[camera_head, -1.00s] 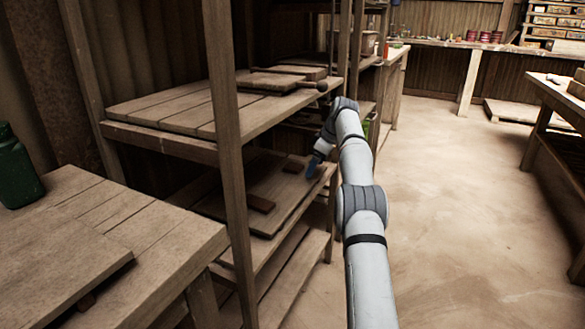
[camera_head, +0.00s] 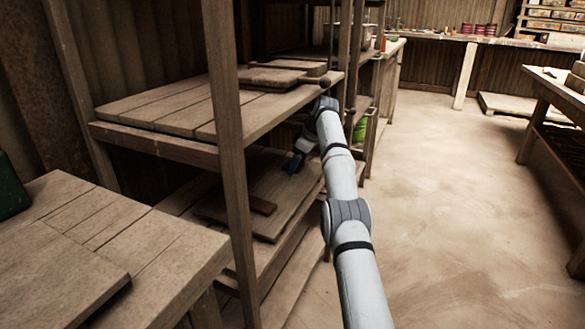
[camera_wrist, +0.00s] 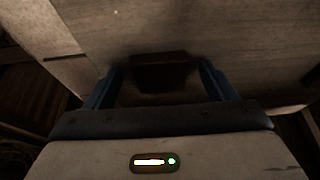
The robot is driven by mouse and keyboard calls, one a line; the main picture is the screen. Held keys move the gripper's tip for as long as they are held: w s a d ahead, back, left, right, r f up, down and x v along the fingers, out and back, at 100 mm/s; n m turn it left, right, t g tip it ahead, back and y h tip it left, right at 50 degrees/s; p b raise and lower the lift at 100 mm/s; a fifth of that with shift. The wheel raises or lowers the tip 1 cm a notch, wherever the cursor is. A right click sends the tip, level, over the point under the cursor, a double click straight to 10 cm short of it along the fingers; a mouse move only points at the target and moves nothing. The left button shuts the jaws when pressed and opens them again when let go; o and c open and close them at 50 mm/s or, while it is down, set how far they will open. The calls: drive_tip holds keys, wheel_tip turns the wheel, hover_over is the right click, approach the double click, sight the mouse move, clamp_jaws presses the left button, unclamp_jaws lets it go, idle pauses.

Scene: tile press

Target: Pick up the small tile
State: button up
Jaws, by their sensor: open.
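A small dark brown tile (camera_wrist: 162,72) lies on a wooden board (camera_wrist: 190,28) in the wrist view, between the two blue fingers of my gripper (camera_wrist: 160,85). The fingers stand apart on either side of it; whether they touch it cannot be told. In the head view my gripper (camera_head: 292,166) is at the lower shelf, and the tile there is hidden behind the arm.
An upper shelf (camera_head: 175,110) lies above my gripper, with boards and a rod (camera_head: 300,80) on it. A wooden post (camera_head: 228,180) stands left of the arm. A wooden table (camera_head: 160,250) is at front left. The floor (camera_head: 450,220) to the right is clear.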

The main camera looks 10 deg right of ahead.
drive_tip(key=shift+r, duration=0.1)
drive_tip(key=c, duration=1.1)
drive_tip(key=shift+r, duration=0.3)
